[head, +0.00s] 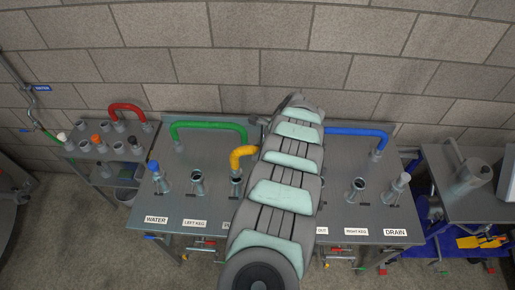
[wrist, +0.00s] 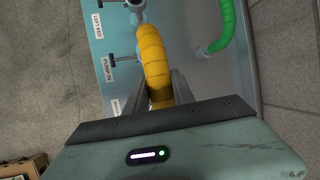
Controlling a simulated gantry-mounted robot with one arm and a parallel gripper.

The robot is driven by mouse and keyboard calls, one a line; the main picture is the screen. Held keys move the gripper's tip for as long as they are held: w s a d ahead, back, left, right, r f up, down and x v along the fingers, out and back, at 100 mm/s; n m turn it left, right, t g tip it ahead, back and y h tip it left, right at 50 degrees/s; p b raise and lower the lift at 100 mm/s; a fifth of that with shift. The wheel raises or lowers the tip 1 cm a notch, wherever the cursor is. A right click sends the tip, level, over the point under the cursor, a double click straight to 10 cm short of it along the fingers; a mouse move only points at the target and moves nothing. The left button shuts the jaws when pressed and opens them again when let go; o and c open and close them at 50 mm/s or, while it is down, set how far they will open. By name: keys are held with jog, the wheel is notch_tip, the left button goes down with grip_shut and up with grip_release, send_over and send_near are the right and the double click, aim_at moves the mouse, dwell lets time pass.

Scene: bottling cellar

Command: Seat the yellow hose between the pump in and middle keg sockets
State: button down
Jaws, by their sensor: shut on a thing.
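The yellow hose (head: 243,154) is a short bent tube; in the head view its left end is close above the pump in socket (head: 236,180), and my arm hides the rest. In the wrist view the yellow hose (wrist: 153,50) arches between the fingers of my gripper (wrist: 161,92), which is shut on it. The pump in label (wrist: 107,68) shows beside the hose. I cannot tell whether the left end is in its socket or just above it. The middle keg socket and the hose's other end are hidden.
A green hose (head: 208,125) and a blue hose (head: 357,131) lie at the back of the grey bench (head: 180,212). The left keg socket (head: 197,182) and right keg socket (head: 356,187) stand open. A side rack (head: 100,155) with a red hose (head: 127,107) is at left.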

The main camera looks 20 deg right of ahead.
jog(key=shift+f+b, duration=1.5)
jog(key=shift+f, duration=0.55)
jog(key=shift+f+b, duration=0.4)
jog(key=c, duration=1)
grip_release()
jog(key=shift+r, duration=0.1)
jog(key=v, duration=0.9)
jog(key=shift+w+r, duration=0.1)
jog(key=shift+r, duration=0.1)
jog(key=shift+s+d+r+p, duration=0.25)
jog(key=shift+r+p, duration=0.2)
jog(key=shift+r, duration=0.05)
jog(key=shift+s, duration=0.1)
